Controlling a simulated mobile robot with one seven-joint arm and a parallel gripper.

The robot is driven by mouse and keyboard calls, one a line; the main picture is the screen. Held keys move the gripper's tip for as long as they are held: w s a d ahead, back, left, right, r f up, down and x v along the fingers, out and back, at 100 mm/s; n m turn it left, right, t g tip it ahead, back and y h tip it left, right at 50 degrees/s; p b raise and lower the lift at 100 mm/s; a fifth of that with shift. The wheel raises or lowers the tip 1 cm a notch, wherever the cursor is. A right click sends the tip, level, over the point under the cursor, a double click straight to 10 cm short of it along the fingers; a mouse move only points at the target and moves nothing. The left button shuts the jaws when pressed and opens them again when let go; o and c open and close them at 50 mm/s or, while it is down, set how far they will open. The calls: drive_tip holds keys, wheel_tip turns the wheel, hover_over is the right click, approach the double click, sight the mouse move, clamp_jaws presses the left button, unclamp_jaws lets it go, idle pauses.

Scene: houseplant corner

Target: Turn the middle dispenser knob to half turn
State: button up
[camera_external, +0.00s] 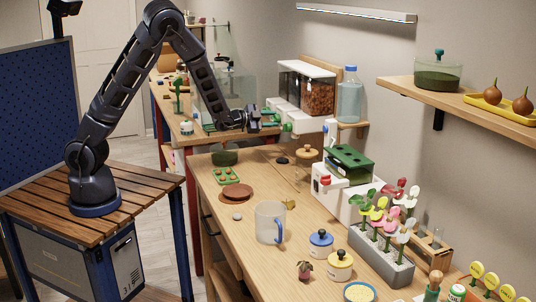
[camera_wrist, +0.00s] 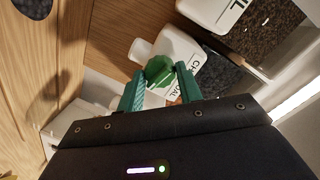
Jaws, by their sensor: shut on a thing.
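The dispenser (camera_external: 306,88) stands against the wall at the back, with clear bins of dark and orange-brown material above white fronts. A green knob (camera_wrist: 160,71) sits on a white front whose partly covered label (camera_wrist: 182,82) seems to read charcoal; the green knob (camera_external: 287,127) also shows in the external view. My gripper (camera_wrist: 159,80) has its green fingers on both sides of this knob, shut on it. In the external view my gripper (camera_external: 277,126) reaches the dispenser from the left. The fingers hide part of the knob, so its turn angle cannot be told.
Another white front (camera_wrist: 212,12) lies beside it in the wrist view. A blue-capped bottle (camera_external: 349,95) stands right of the dispenser. Below are a green pot (camera_external: 224,157), a wooden-lidded jar (camera_external: 307,154) and a mug (camera_external: 269,222). The bench's front middle has some bare wood.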

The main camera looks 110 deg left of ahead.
drive_tip(key=m, duration=0.5)
drive_tip(key=m+y, duration=0.1)
drive_tip(key=m, duration=0.4)
drive_tip(key=shift+w+d+f+g+y, duration=0.1)
drive_tip(key=shift+d+f+g+y, duration=0.05)
drive_tip(key=shift+g+y, duration=0.15)
drive_tip(key=shift+m, duration=1.7)
drive_tip(key=o, duration=1)
drive_tip(key=shift+c, duration=0.2)
drive_tip(key=shift+y, duration=0.3)
drive_tip(key=v, duration=1)
drive_tip(key=shift+s+d, duration=0.25)
drive_tip(key=shift+s, duration=0.05)
